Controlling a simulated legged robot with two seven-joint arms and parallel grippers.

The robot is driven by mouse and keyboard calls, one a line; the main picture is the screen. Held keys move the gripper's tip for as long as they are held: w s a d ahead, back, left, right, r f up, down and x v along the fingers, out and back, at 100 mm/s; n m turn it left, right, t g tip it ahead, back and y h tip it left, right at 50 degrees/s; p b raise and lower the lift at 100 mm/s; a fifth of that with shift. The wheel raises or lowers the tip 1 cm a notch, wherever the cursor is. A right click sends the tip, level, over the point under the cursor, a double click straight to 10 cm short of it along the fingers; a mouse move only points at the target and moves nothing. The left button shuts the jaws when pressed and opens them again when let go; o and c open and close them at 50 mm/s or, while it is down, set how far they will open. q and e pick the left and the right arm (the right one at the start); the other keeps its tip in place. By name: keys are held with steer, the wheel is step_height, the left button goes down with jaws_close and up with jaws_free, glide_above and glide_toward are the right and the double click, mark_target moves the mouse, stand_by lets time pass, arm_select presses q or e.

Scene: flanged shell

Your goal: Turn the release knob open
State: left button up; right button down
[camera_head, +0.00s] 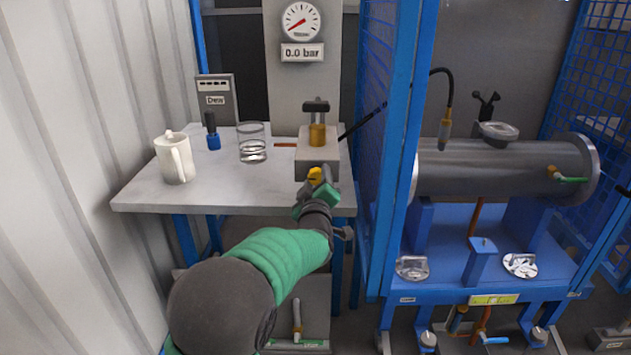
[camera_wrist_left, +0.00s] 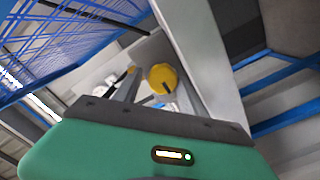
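The release knob, a round yellow knob with a dark slot (camera_wrist_left: 163,80), shows between my left gripper's fingers in the left wrist view. In the head view a yellow part of it (camera_head: 315,176) shows at the front of a grey block (camera_head: 318,158) on the bench. My left gripper (camera_head: 318,188) reaches up to the front of this block. In the wrist view its fingers (camera_wrist_left: 160,92) are apart, one on each side of the knob, with gaps visible. Whether they touch it cannot be told. My right gripper is in neither view.
The bench (camera_head: 140,196) holds a white mug (camera_head: 176,160), a glass (camera_head: 252,145) and a blue-and-black tool (camera_head: 212,133). A brass fitting with a black T-handle (camera_head: 317,132) tops the block. A gauge (camera_head: 301,21) hangs above a "0.0 bar" display (camera_head: 302,53). A blue cage post (camera_head: 400,150) stands close right.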

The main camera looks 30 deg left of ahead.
arm_select(q)
steer(key=shift+s+a+f, duration=0.15)
steer(key=shift+a+f, duration=0.05)
steer(key=shift+r+p, duration=0.1)
steer(key=shift+p, duration=0.2)
steer(key=m+p, duration=0.2)
steer(key=m, duration=0.1)
steer(key=m+p, duration=0.2)
steer(key=m, duration=0.2)
steer(key=m+p, duration=0.2)
steer(key=m, duration=0.2)
steer(key=shift+d+r+p, duration=0.15)
steer(key=shift+r+p, duration=0.15)
steer(key=shift+p, duration=0.05)
steer(key=p+v, duration=0.3)
steer(key=v, duration=1.3)
steer(key=shift+d+f, duration=0.25)
steer(key=shift+d, duration=0.1)
steer(key=shift+s, duration=0.1)
